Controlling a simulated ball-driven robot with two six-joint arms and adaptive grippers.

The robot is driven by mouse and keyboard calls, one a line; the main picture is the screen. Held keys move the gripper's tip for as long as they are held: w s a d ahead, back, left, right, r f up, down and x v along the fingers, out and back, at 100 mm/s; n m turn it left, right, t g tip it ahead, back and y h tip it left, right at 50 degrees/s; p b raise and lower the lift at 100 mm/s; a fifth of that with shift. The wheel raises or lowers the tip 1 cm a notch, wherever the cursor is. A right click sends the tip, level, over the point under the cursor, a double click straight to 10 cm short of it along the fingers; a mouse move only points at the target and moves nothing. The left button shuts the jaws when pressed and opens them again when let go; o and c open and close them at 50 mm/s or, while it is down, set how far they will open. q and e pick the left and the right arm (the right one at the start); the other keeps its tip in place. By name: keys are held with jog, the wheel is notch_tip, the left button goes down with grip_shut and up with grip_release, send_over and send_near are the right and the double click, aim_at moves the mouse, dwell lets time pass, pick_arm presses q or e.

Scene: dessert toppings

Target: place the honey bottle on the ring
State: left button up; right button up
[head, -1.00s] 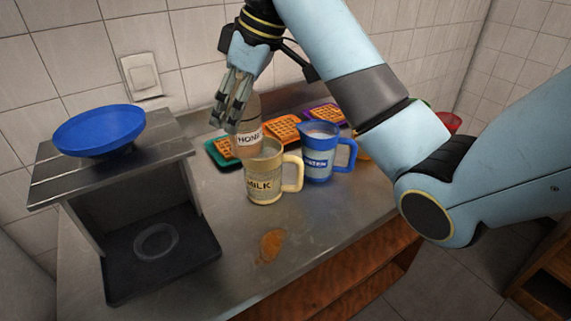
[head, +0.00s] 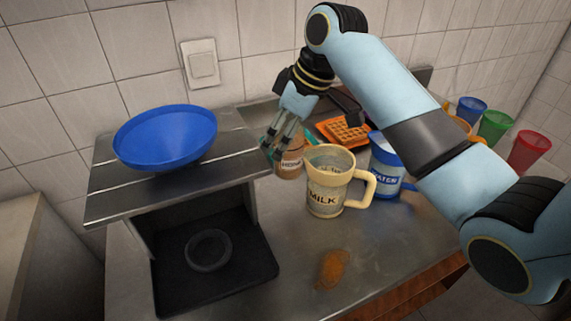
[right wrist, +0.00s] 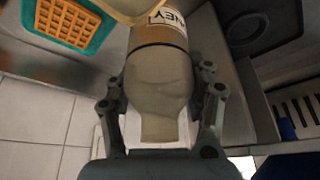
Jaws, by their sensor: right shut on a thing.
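The honey bottle (head: 291,163), brownish with a pale label, is in my right gripper (head: 277,148). In the head view it shows just right of the stand's top plate and left of the milk mug. In the right wrist view the bottle (right wrist: 160,85) lies between the two fingers, which are shut on it. Part of its label reads "NEY". The ring (head: 208,250) is a dark round rim on the black base of the stand, empty. It also shows at the upper right of the right wrist view (right wrist: 246,24). My left gripper is not in view.
The metal stand (head: 110,195) carries a blue bowl (head: 165,140) on top. The cream milk mug (head: 325,195) and blue water mug (head: 385,170) stand to the right. An orange waffle (head: 345,129) lies behind. A brown spill (head: 333,268) marks the otherwise clear front counter.

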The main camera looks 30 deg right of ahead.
aim_at(282, 171)
notch_tip(282, 171, down, 4)
jog(key=shift+f, duration=0.25)
notch_tip(282, 171, down, 3)
jog(key=shift+f, duration=0.1)
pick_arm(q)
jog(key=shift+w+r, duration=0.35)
pick_arm(e)
jog(key=shift+f, duration=0.5)
jog(key=o, duration=1.4)
jog(key=shift+f, duration=0.1)
jog(key=shift+c, duration=0.2)
